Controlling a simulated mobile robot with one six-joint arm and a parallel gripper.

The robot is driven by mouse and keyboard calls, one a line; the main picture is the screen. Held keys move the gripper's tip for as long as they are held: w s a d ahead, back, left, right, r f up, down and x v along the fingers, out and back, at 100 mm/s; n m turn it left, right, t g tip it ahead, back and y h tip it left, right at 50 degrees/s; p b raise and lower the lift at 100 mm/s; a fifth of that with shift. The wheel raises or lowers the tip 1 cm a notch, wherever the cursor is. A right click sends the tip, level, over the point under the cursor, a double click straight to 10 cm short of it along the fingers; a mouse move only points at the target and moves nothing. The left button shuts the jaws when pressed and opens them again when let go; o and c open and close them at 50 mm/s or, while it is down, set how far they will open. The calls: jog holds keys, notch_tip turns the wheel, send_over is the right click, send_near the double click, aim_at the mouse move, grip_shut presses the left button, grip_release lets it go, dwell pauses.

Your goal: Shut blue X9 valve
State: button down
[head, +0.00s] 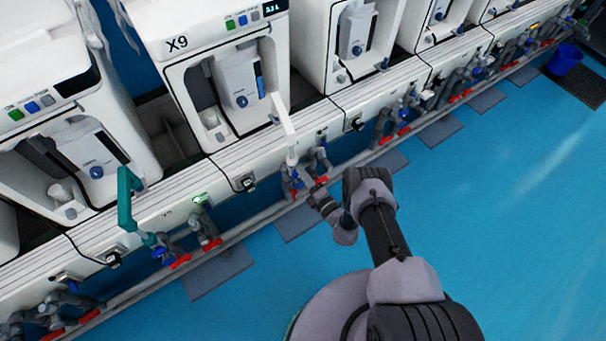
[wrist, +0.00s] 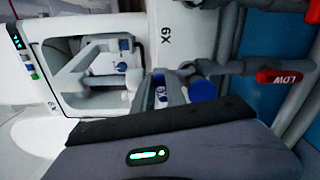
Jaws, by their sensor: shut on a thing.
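The X9 station (head: 178,42) stands at the upper middle of the head view, and its label also shows turned sideways in the wrist view (wrist: 166,33). The blue X9 valve (wrist: 160,95) is at the fingers in the wrist view, partly hidden by them. In the head view the small blue valve (head: 294,176) sits on grey pipework below the station. My gripper (head: 312,192) reaches this pipework from the right. In the wrist view my gripper (wrist: 172,86) is shut on the blue valve handle. The handle's exact angle is hard to tell.
A red handle marked LOW (wrist: 278,77) is close by on the pipe. A white spout (head: 284,125) rises above the valve. Similar stations with blue and red valves line both sides. The blue floor (head: 480,210) is clear at right.

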jog(key=shift+f+m, duration=0.15)
jog(key=shift+m, duration=0.85)
jog(key=c, duration=1.4)
grip_release()
jog(key=shift+o, duration=0.2)
jog(key=p+v, duration=0.2)
jog(key=v, duration=1.5)
jog(key=shift+s+d, duration=0.2)
jog(key=shift+s, duration=0.05)
